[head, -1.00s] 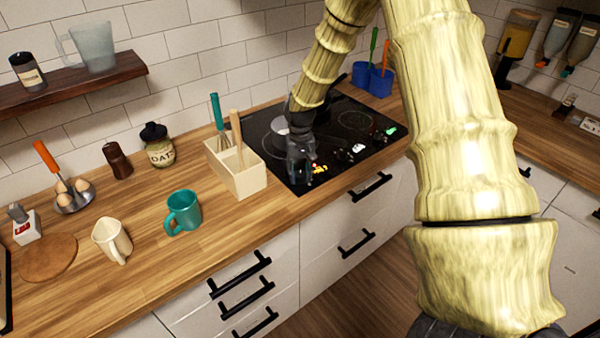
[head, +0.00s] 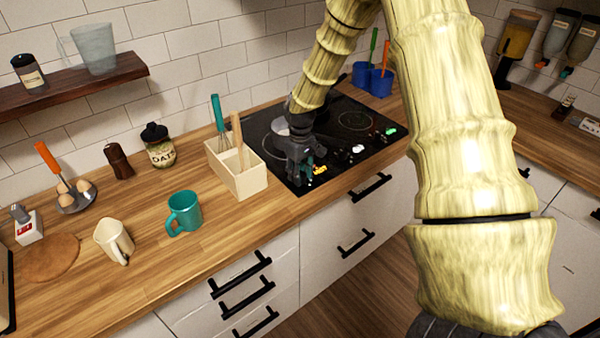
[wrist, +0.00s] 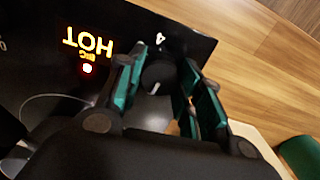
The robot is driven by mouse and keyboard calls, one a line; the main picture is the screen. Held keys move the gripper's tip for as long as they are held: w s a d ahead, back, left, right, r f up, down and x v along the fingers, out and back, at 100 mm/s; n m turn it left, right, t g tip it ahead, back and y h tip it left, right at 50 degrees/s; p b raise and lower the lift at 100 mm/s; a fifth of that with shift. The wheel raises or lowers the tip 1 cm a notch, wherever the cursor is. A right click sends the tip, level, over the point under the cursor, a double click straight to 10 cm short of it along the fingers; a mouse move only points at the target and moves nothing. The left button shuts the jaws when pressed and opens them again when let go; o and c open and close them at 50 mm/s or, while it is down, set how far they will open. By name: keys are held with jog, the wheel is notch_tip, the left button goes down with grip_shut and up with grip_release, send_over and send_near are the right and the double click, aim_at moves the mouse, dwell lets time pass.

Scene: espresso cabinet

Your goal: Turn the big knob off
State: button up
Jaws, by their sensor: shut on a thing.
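The big knob (wrist: 158,76) is a dark round dial with a white pointer line, near the edge of the black cooktop (head: 345,165). In the head view my gripper (head: 303,175) is at the front left corner of the cooktop. The knob is hidden there, and orange lit text shows beside the fingers.
A cream utensil box (head: 238,178) with a whisk and wooden tool stands close left of the cooktop. Other white and green lit marks lie right along the cooktop's front. Blue cups (head: 373,80) stand behind.

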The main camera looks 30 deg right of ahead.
aim_at(301, 174)
jog(key=shift+n, duration=0.7)
jog(key=shift+d, duration=0.1)
jog(key=o, duration=1)
jog(key=shift+o, duration=0.2)
jog(key=shift+r, duration=0.15)
notch_tip(301, 174, up, 12)
